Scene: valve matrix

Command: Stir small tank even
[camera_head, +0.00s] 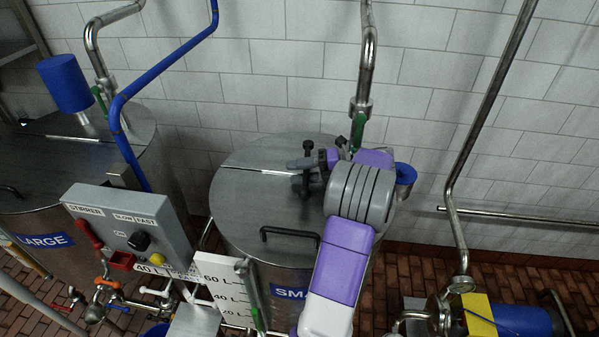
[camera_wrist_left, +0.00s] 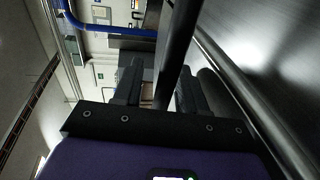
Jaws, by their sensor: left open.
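The small steel tank (camera_head: 235,210) stands in the middle of the head view, its blue "SMALL" label (camera_head: 288,293) partly covered by my left arm. Its lid has a bright slit across it and a black handle (camera_head: 290,233) near the front. My left gripper (camera_head: 300,172) is above the lid, fingers pointing left. In the left wrist view, the gripper (camera_wrist_left: 160,85) is open, with a dark round bar (camera_wrist_left: 177,50) passing between or just beyond its fingers; I cannot tell whether they touch. The grey stirrer box (camera_head: 130,225) carries SLOW, FAST and OFF marks and a black knob (camera_head: 139,240).
The large tank (camera_head: 90,150) with a blue motor (camera_head: 65,83) stands at left. Steel pipes (camera_head: 365,60) and a blue pipe (camera_head: 150,80) come down nearby. A level board (camera_head: 222,285) stands before the small tank. A blue and yellow pump (camera_head: 490,315) is at lower right.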

